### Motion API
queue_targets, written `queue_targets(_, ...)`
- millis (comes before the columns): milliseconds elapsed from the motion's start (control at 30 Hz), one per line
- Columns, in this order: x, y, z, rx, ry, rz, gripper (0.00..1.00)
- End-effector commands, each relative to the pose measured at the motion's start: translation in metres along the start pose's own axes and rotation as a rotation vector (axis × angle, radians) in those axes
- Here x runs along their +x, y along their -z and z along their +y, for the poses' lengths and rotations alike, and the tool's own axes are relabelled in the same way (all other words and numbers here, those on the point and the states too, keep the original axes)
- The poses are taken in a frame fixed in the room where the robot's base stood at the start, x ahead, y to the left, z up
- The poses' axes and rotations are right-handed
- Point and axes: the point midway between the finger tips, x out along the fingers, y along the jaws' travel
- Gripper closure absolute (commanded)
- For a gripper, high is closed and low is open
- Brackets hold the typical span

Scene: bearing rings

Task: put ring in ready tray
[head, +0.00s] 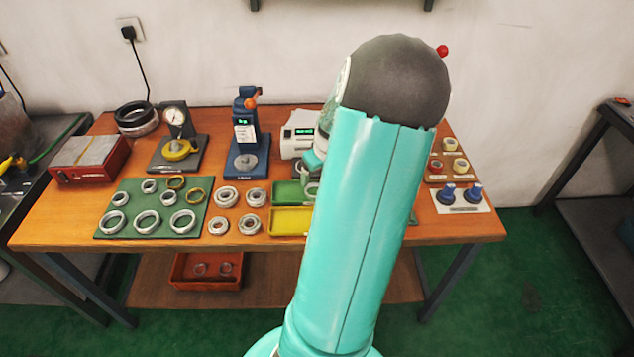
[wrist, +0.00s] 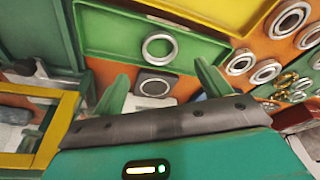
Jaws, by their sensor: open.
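A silver ring (wrist: 146,44) lies flat inside the green tray (wrist: 100,36) in the wrist view, with bare tray floor around it. In the head view the ring (head: 308,190) and green tray (head: 287,193) are partly covered by my arm. My gripper (wrist: 162,72) is open and empty, its two green fingers spread on the near side of the tray, apart from the ring.
A yellow tray (head: 290,221) sits beside the green one. Several rings lie on the green mat (head: 105,229) and the wooden table (head: 60,222) to the left. Gauges and a blue press (head: 246,150) stand behind. A red bin (head: 207,283) is on the lower shelf.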

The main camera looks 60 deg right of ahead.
Motion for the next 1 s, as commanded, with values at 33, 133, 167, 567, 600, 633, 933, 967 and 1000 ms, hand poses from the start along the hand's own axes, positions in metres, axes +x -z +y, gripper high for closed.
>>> queue_targets(33,-0.011,0.000,0.001,0.000,-0.004,0.001,0.23)
queue_targets(133,-0.028,0.000,0.000,-0.001,-0.003,0.001,0.23)
queue_targets(167,-0.032,0.000,0.000,0.000,-0.002,0.001,0.23)
queue_targets(567,-0.045,0.000,-0.001,-0.001,0.002,-0.001,0.23)
queue_targets(600,-0.045,0.000,-0.001,-0.001,0.002,-0.001,0.23)
queue_targets(633,-0.045,0.000,-0.001,-0.001,0.002,-0.001,0.23)
queue_targets(933,-0.045,0.000,-0.001,-0.001,0.001,-0.001,0.23)
queue_targets(967,-0.045,0.000,-0.001,-0.002,0.001,-0.001,0.23)
queue_targets(1000,-0.045,0.001,-0.003,-0.005,0.001,-0.001,0.23)
